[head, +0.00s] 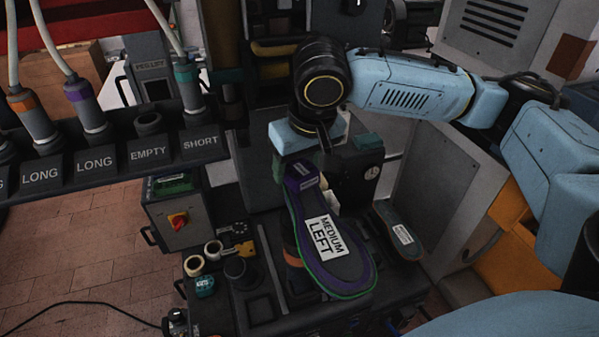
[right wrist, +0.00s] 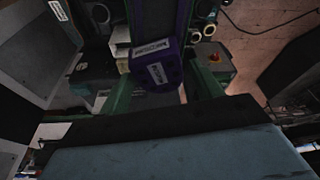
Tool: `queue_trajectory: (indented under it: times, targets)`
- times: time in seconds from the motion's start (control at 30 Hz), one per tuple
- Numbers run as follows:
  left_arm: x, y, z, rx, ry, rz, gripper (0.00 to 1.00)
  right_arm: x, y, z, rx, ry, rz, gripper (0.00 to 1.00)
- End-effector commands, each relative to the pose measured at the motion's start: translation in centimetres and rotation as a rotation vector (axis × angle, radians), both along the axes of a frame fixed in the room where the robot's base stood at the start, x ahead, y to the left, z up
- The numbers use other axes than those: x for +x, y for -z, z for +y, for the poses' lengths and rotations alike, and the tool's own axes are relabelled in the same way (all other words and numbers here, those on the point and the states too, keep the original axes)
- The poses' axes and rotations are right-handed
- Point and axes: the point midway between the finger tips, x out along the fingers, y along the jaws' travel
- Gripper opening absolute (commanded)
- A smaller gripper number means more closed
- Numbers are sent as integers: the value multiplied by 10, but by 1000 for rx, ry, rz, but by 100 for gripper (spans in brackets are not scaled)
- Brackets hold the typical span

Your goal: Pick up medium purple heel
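The medium purple heel (head: 300,177) is a purple block with small white labels, at the far narrow end of a dark sole (head: 350,268) marked MEDIUM LEFT. The sole has purple and green edges. My right gripper (head: 299,168) reaches down over the heel. In the right wrist view the heel (right wrist: 157,72) sits between my two green fingers, which appear to press on both its sides. I cannot tell whether heel and sole are joined or whether they are lifted. My left gripper is not in view.
A smaller dark sole (head: 402,236) with a white label lies to the right. Tape rolls (head: 204,258) and a black machine bench surround the sole. A rack (head: 110,160) with slots labelled LONG, EMPTY and SHORT stands at left. A grey box with a red knob (head: 177,219) is near it.

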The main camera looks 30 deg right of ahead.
Motion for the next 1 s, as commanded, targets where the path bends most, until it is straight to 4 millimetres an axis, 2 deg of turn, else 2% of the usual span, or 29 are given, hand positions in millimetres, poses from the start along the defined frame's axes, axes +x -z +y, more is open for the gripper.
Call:
queue_trajectory:
  times: [0.03,0.2,0.3,0.57,0.73,0.87,1.0]
  targets:
    - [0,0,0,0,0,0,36,0,0,0,0,0,0,58]
    - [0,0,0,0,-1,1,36,0,0,0,0,0,-1,36]
    - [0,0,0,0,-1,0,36,0,-1,0,0,0,-1,26]
    - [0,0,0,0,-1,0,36,0,-2,0,1,0,-2,26]
    - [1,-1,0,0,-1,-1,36,1,-14,0,1,1,-5,26]
    - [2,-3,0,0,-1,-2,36,1,-35,0,1,1,-6,26]
    - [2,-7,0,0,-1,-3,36,2,-74,1,3,1,-9,26]
